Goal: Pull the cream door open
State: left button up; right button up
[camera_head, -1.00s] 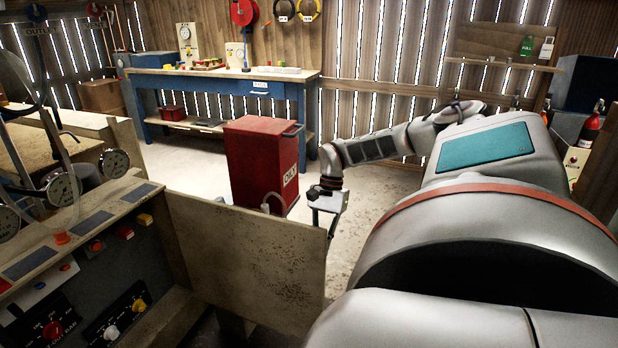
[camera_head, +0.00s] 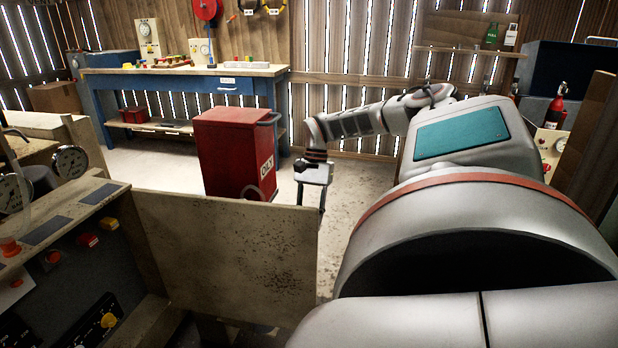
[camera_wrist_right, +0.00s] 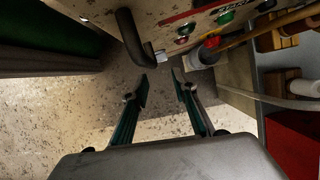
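The cream door (camera_head: 225,255) is a flat, stained panel standing out from the left-hand control cabinet in the head view. It is swung open, with its free edge toward the right. My right gripper (camera_head: 312,190) is just beyond the door's free upper corner in that view; I cannot tell whether they touch. In the right wrist view my right gripper (camera_wrist_right: 160,82) has its two fingers apart with nothing between them. A dark curved handle (camera_wrist_right: 130,35) is just ahead of the fingertips there. My left gripper is not in view.
The control cabinet (camera_head: 60,235) with knobs and gauges stands at left. A red box (camera_head: 232,155) stands on the floor behind the door. A blue workbench (camera_head: 170,88) is at the back. Pale floor (camera_head: 345,195) is open around the right gripper.

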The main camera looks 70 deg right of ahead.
jog(key=v, duration=1.2)
jog(key=shift+r, duration=0.15)
